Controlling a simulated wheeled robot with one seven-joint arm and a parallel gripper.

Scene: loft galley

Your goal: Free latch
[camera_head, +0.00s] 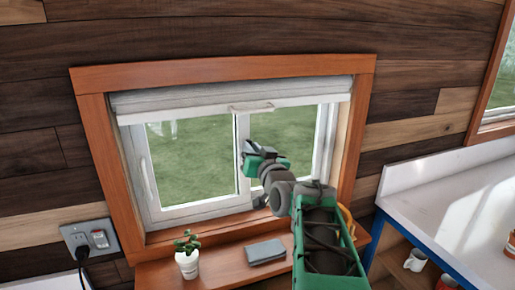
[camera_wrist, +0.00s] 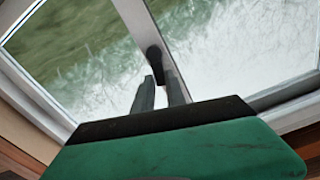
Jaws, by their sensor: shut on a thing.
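The window (camera_head: 190,208) has a white frame and two panes with a white upright between them. A small black latch (camera_wrist: 154,53) sits on that upright in the wrist view. My gripper (camera_wrist: 159,84) has its two grey fingers at the latch, shut on its dark lever. The fingers and the green gripper body hide part of the lever. In the head view, my gripper (camera_head: 247,149) reaches the middle upright from the lower right; the latch is too small and too covered to make out there.
A wooden sill shelf below holds a potted plant (camera_head: 188,262) and a grey flat case (camera_head: 265,252). A rolled white blind (camera_head: 225,98) hangs at the window top. A white counter (camera_head: 455,215) stands at right, with mugs (camera_head: 415,260) below. An outlet with a plug (camera_head: 88,240) is at left.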

